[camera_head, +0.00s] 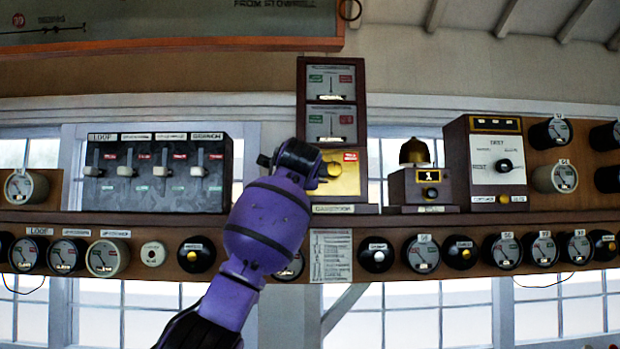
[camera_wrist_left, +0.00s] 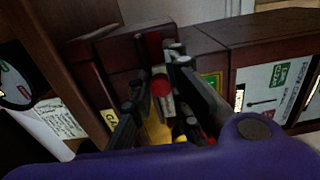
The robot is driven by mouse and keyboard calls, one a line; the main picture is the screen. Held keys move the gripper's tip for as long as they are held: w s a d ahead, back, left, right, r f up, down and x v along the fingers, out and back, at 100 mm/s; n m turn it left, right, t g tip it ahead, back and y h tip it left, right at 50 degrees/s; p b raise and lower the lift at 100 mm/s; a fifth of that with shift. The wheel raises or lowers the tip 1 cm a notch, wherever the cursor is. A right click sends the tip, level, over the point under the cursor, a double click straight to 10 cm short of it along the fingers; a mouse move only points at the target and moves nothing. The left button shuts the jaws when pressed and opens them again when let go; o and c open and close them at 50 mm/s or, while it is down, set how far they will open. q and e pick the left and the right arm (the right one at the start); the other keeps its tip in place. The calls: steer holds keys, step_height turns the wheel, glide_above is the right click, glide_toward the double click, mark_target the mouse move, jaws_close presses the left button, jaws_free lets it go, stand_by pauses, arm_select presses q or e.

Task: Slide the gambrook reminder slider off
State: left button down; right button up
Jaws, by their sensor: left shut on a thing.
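A black box (camera_head: 155,180) with several white-handled sliders is at the left on the shelf in the head view; its rightmost slider (camera_head: 199,171) stands under a small label. A tall dark wooden instrument (camera_head: 331,110) with a yellow plate (camera_head: 345,182) is in the middle, with a name label below it. My left gripper (camera_head: 328,168) is at this yellow plate, right of the black box. In the left wrist view my left gripper (camera_wrist_left: 160,105) has its fingers around a small red-ended part (camera_wrist_left: 161,85) in front of the plate; its grip is partly hidden. My right gripper is not in view.
A small wooden bell unit (camera_head: 423,188) and a larger wooden instrument (camera_head: 490,165) stand to the right on the shelf. Several round dials and black knobs line the shelf front (camera_head: 386,255). A framed board (camera_head: 170,20) hangs above.

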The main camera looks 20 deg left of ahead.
arm_select(q)
steer(key=shift+s+a+r, duration=0.1)
steer(key=shift+s+a, duration=0.05)
steer(key=a, duration=0.1)
steer(key=s+a, duration=0.1)
steer(key=shift+s+a+r, duration=0.1)
steer(key=shift+s+a, duration=0.1)
steer(key=shift+a, duration=0.2)
stand_by(0.4)
steer(key=c, duration=0.9)
jaws_free()
steer(key=shift+w, duration=0.1)
steer(key=shift+f+v, duration=0.2)
steer(key=shift+v, duration=2.85)
